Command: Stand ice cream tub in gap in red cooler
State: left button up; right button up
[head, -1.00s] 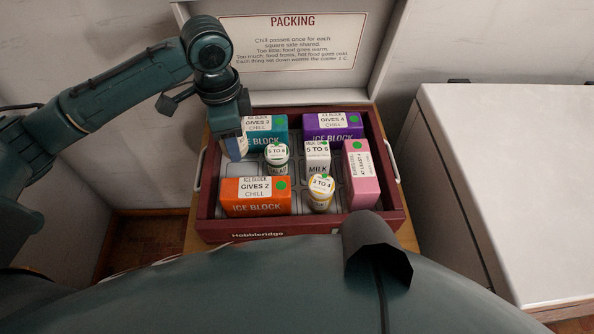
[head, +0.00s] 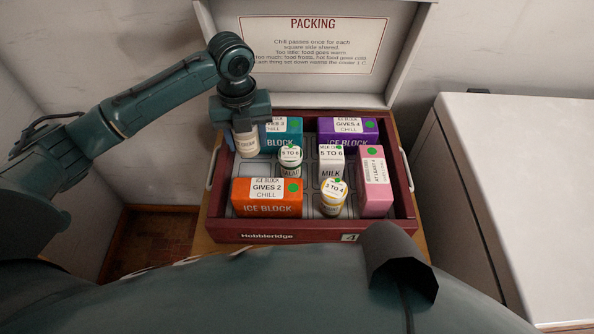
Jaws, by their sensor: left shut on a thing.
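The ice cream tub (head: 247,144) is a small pale tub with a label, partly legible as "CREAM". It is in my left gripper (head: 243,125), which is shut on it from above. The tub looks upright in the back-left corner of the red cooler (head: 290,233), left of the teal ice block (head: 283,140). Its top is hidden by the gripper, and I cannot tell whether its base touches the cooler floor. My right gripper is not in view.
The cooler also holds an orange ice block (head: 267,208), a purple ice block (head: 348,150), a salad jar (head: 290,170), a milk carton (head: 331,182), a yellow-lidded jar (head: 333,208) and a pink box (head: 375,195). The open lid (head: 310,85) stands behind. A white chest (head: 530,180) is at right.

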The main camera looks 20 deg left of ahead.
aim_at(254, 175)
pick_arm(q)
notch_tip(254, 175, down, 9)
jog(key=shift+f+b, duration=0.2)
jog(key=shift+b, duration=0.15)
jog(key=shift+f, duration=0.1)
jog(key=o, duration=0.8)
notch_tip(254, 175, up, 12)
jog(key=shift+r+p, duration=0.15)
jog(key=shift+p, duration=0.4)
jog(key=shift+s, duration=0.1)
